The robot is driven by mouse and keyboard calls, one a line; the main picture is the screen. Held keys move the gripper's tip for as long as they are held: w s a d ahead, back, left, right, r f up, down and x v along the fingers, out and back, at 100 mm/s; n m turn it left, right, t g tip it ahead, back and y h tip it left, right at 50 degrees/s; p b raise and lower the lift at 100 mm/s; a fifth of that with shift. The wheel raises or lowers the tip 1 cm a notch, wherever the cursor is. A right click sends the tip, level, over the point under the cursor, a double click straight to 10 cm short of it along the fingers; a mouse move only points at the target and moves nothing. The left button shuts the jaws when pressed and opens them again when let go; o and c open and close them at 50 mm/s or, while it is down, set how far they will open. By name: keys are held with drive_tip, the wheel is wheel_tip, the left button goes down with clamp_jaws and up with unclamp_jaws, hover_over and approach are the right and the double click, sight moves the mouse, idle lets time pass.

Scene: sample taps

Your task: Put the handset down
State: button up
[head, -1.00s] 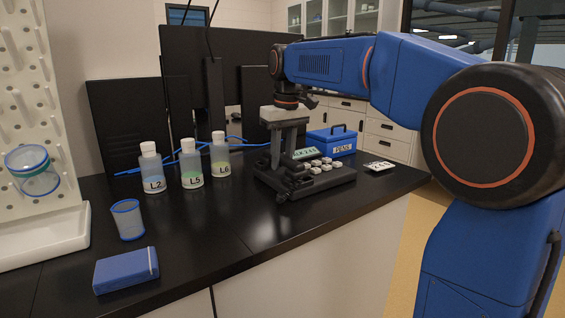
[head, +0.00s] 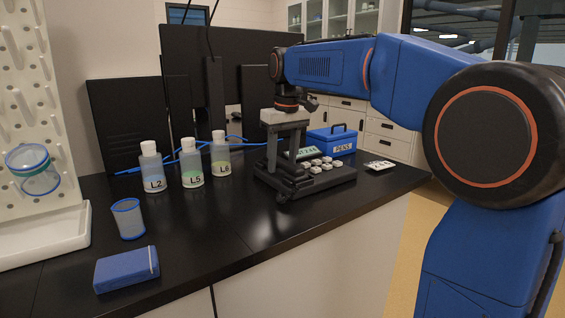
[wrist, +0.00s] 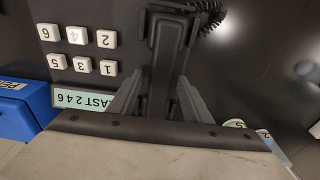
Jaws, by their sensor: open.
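The dark grey handset (wrist: 168,60) lies along the cradle side of the desk phone (head: 325,179). In the wrist view it runs between my two spread fingers and appears free of them. My gripper (head: 286,154) is open and points down over the handset, its fingers on either side. The phone's white number keys (wrist: 77,36) and its display (wrist: 80,98), reading "LAST 2 4 6", lie to the left in the wrist view. The handset's lower end is hidden by the gripper body, so its exact seating there cannot be told.
A coiled cord (wrist: 208,17) lies by the handset. Bottles L2 (head: 152,170), L5 (head: 191,168) and L6 (head: 220,158) stand left of the phone. A blue PENS box (head: 333,141) stands behind it. The counter's front middle is clear.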

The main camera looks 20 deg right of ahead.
sight(286, 162)
wheel_tip(286, 162, up, 12)
drive_tip(key=s, duration=0.1)
drive_tip(key=shift+s+d+f, duration=0.15)
drive_tip(key=shift+d+f, duration=0.05)
drive_tip(key=shift+d, duration=0.05)
